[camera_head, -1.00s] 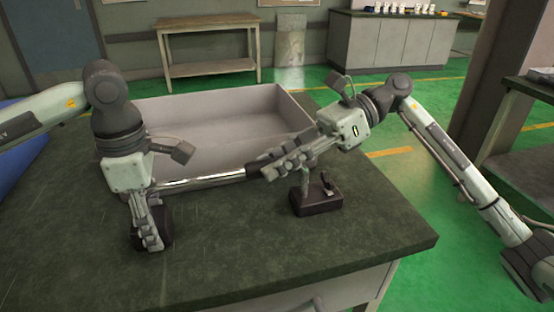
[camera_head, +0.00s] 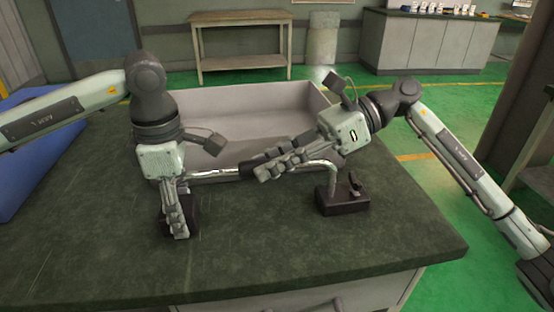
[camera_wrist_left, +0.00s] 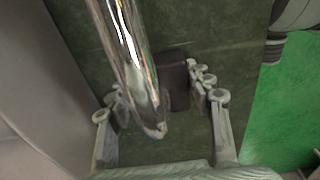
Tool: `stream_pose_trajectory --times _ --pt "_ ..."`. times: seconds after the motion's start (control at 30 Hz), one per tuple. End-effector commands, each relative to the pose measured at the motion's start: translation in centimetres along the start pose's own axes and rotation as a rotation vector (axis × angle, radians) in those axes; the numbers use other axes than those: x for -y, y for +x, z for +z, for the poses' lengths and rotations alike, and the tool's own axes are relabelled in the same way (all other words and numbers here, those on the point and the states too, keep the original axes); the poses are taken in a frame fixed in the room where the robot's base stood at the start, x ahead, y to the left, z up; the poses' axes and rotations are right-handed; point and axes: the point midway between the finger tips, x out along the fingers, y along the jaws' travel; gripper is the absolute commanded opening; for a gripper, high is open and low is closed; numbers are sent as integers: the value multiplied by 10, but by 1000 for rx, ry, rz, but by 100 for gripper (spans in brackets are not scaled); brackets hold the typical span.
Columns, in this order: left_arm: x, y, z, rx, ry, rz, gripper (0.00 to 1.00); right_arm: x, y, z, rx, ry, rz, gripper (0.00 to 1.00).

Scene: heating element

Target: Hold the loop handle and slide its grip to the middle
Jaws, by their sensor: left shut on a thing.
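The loop handle is a shiny metal bar (camera_head: 215,174) between two dark blocks on the green table, and it crosses close up in the left wrist view (camera_wrist_left: 125,50). Its dark grip (camera_head: 247,170) sits about midway along the bar. The right block (camera_head: 342,200) is in plain view; the left block (camera_head: 193,222) is partly behind my left gripper (camera_head: 180,234). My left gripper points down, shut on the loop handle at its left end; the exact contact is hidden. My right gripper (camera_head: 262,170) reaches left, its fingers at the grip, and their closure is unclear.
A grey open bin (camera_head: 250,110) stands just behind the bar. The table's front area (camera_head: 270,260) is clear, and its right edge drops to a green floor. A blue surface (camera_head: 35,150) lies at the left.

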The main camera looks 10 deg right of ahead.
Motion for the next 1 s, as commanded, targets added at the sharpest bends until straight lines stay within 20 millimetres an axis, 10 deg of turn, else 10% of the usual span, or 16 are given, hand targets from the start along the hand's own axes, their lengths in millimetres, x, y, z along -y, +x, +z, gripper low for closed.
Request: stream_pose_trajectory --times 0.17,0.57,1.0 --pt "1 0 4 9 5 0 0 -1 2 0 2 -1 4 46" --pt "0 0 3 8 3 0 0 0 -8 0 0 0 1 46" --pt "0 0 2 6 2 0 0 0 -94 0 2 -1 -1 46"
